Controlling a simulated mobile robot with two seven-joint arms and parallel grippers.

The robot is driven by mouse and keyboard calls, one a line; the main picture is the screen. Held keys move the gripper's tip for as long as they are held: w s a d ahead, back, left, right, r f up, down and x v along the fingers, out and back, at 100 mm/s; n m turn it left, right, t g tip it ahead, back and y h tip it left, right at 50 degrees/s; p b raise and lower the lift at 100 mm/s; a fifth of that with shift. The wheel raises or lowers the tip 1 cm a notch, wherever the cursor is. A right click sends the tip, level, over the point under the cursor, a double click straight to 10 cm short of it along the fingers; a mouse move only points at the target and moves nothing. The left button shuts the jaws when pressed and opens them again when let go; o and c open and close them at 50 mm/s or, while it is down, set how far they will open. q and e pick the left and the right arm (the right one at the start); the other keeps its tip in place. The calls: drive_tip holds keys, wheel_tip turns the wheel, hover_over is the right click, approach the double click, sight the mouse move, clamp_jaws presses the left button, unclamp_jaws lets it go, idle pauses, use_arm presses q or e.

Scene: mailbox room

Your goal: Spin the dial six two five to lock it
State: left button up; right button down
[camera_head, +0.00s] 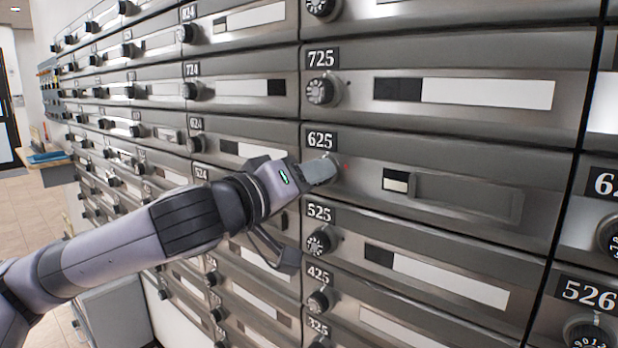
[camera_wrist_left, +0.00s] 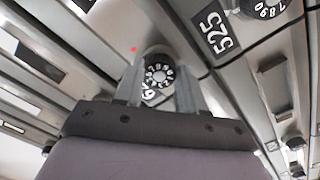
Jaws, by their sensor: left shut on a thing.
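The mailbox labelled 625 (camera_head: 320,139) is in the middle of the head view, with a mostly empty window slot on its front. My left gripper (camera_head: 325,170) is at its dial, and the hand hides most of that dial in this view. In the left wrist view the numbered black dial (camera_wrist_left: 159,74) sits between the two fingers of my left gripper (camera_wrist_left: 158,90), which are shut on its sides. A small red dot (camera_wrist_left: 134,49) shows on the metal beside the dial. My right gripper is not in view.
Mailbox 725 with its dial (camera_head: 320,91) is just above, and mailbox 525 with its dial (camera_head: 321,242) just below, close to my left wrist. More mailboxes fill the wall on both sides. A wooden shelf (camera_head: 45,160) juts out far left. Tiled floor is open at the left.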

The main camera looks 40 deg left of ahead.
use_arm(q)
drive_tip(key=shift+a+r+m+p, duration=0.1)
drive_tip(key=shift+m+p, duration=2.2)
drive_tip(key=shift+m, duration=5.55)
drive_tip(key=shift+a+r+m+p, duration=0.1)
drive_tip(key=shift+m+p, duration=2.2)
drive_tip(key=shift+m, duration=5.55)
drive_tip(key=o, duration=1.1)
drive_tip(key=shift+c, duration=0.2)
